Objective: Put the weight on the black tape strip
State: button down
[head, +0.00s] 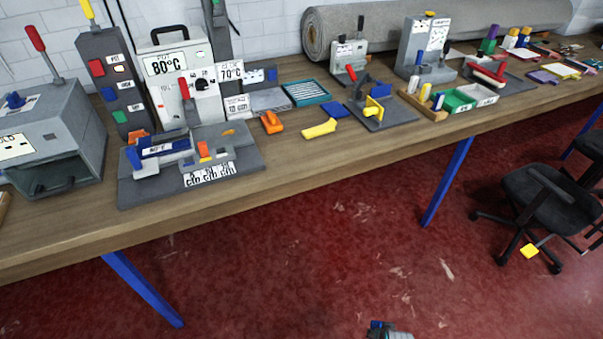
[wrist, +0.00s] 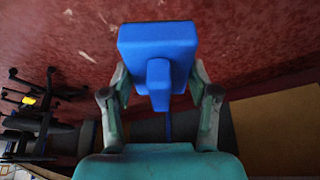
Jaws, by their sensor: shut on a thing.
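My gripper (wrist: 160,92) is shut on a blue block with a narrower grip part, which I take to be the weight (wrist: 158,42). The block is held clear of the bench, with red floor behind it in the wrist view. In the head view, only a small dark blue and grey part of what looks like my gripper (head: 390,331) shows at the bottom edge, over the floor. I cannot make out the black tape strip for sure in either view.
A long wooden bench (head: 300,175) crosses the head view, crowded with machines, trays and small tools. A grey base plate (head: 150,195) lies at its front left. A black chair (head: 550,195) stands at right. The red floor (head: 300,270) before the bench is mostly open.

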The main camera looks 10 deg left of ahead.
aim_at(168, 136)
jog(key=k+j, duration=0.1)
jog(key=j, duration=0.3)
jog(key=k+j, duration=0.15)
jog(key=j, duration=0.25)
jog(key=k+j, duration=0.1)
jog(key=j, duration=0.3)
jog(key=k+j, duration=0.15)
jog(key=j, duration=0.3)
jog(key=k+j, duration=0.1)
jog(key=j, duration=0.3)
jog(key=k+j, duration=0.15)
jog(key=j, duration=0.25)
jog(key=k+j, duration=0.1)
jog(key=j, duration=0.3)
jog(key=z, duration=0.05)
